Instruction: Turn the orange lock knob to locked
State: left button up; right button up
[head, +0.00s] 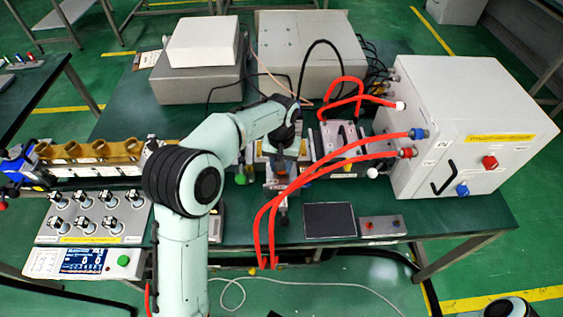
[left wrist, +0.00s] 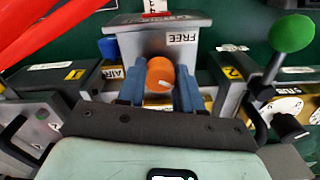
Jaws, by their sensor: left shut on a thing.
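The orange lock knob (left wrist: 160,72) shows in the left wrist view, on a grey block (left wrist: 130,42) with a FREE label (left wrist: 182,38). A small pale mark shows on the knob's lower right. My left gripper (left wrist: 159,88) has its two blue fingers on either side of the knob and is shut on it. In the head view my left gripper (head: 279,168) reaches down at the middle of the bench, and the knob cannot be made out there. My right gripper is in neither view.
A lever with a green ball (left wrist: 292,33) stands close to the right of the gripper. Red hoses (head: 275,205) arch beside the gripper to a white cabinet (head: 455,110). A black panel (head: 330,220) lies on the green bench (head: 460,220).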

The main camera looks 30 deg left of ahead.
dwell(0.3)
pick_arm(q)
jog(key=o, duration=1)
jog(key=shift+o, duration=0.2)
notch_tip(320, 180, up, 14)
jog(key=p, duration=0.2)
jog(key=shift+f, duration=0.25)
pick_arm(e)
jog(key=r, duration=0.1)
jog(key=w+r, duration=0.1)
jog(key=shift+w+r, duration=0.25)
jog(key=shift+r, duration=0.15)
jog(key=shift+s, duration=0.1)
